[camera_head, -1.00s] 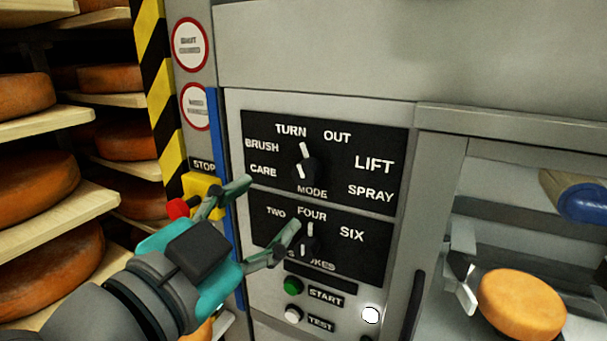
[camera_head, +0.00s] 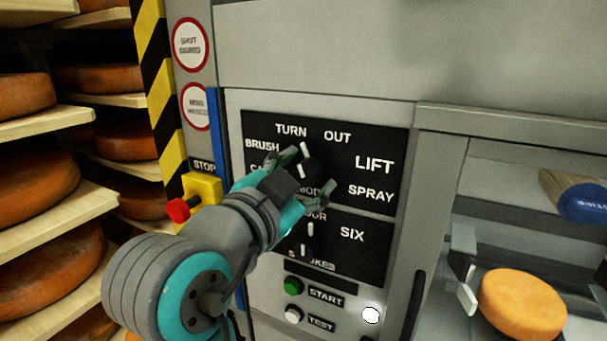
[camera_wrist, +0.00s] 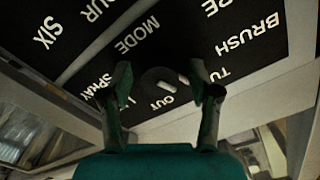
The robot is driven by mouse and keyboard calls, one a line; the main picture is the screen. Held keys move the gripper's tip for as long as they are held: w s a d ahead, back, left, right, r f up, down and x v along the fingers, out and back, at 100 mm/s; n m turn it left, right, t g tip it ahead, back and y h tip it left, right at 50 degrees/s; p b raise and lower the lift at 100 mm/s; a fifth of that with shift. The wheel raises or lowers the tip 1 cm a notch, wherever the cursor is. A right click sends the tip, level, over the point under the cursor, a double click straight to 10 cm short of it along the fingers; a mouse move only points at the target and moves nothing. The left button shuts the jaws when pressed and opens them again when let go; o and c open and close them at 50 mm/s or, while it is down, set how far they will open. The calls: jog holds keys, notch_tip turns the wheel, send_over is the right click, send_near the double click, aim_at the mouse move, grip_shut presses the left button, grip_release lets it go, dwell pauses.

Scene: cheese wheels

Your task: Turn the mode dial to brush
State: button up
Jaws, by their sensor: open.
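The black mode dial (camera_head: 309,160) sits on the upper black panel (camera_head: 383,150). Its white mark points up, close to the word TURN; BRUSH is to the upper left. My gripper (camera_head: 310,173) is open at the panel, one finger on the dial's left and the other at its lower right. It covers part of CARE and MODE. In the wrist view the dial (camera_wrist: 158,84) shows between the two spread fingertips (camera_wrist: 163,88). I cannot tell whether the fingers touch it.
The lower dial (camera_head: 310,238) on the strokes panel is partly below my gripper. A green START button (camera_head: 293,286), a white TEST button (camera_head: 293,315) and a red stop button (camera_head: 178,209) are nearby. A cheese wheel (camera_head: 522,305) sits in the bay at right.

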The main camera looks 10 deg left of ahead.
jog(key=c, duration=1.1)
jog(key=shift+c, duration=0.3)
jog(key=shift+n, duration=0.3)
jog(key=n, duration=0.4)
jog(key=shift+n, duration=2.1)
